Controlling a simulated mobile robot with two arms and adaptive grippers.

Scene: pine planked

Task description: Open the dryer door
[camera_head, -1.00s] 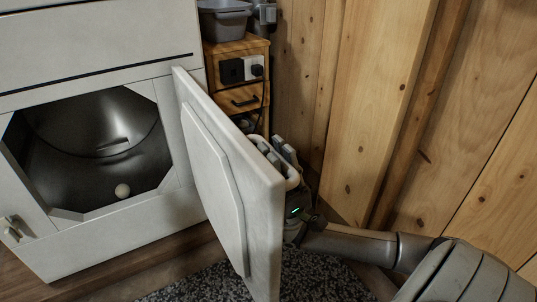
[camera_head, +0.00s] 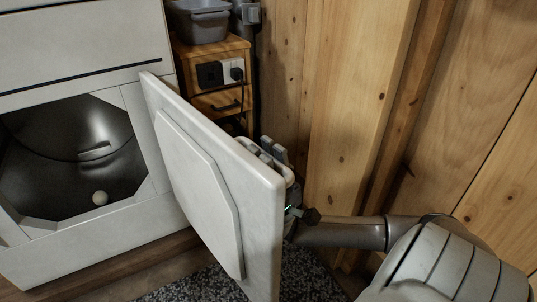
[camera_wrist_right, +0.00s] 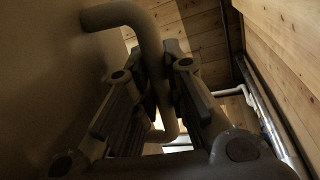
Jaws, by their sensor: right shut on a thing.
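The white dryer (camera_head: 70,185) stands at the left in the head view, with its dark drum (camera_head: 75,145) exposed. The dryer door (camera_head: 215,195) stands swung wide open, its inner face toward the left. My right gripper (camera_head: 277,158) is at the far side of the door, partly hidden by it. In the right wrist view, its fingers (camera_wrist_right: 163,90) are shut on the curved door handle (camera_wrist_right: 150,50), which passes between them. My left gripper is not in view.
A wooden drawer unit (camera_head: 205,100) with a grey tub (camera_head: 200,20) on top stands behind the door. Wood-plank walls (camera_head: 450,110) close in at the right. A speckled rug (camera_head: 310,270) lies on the floor.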

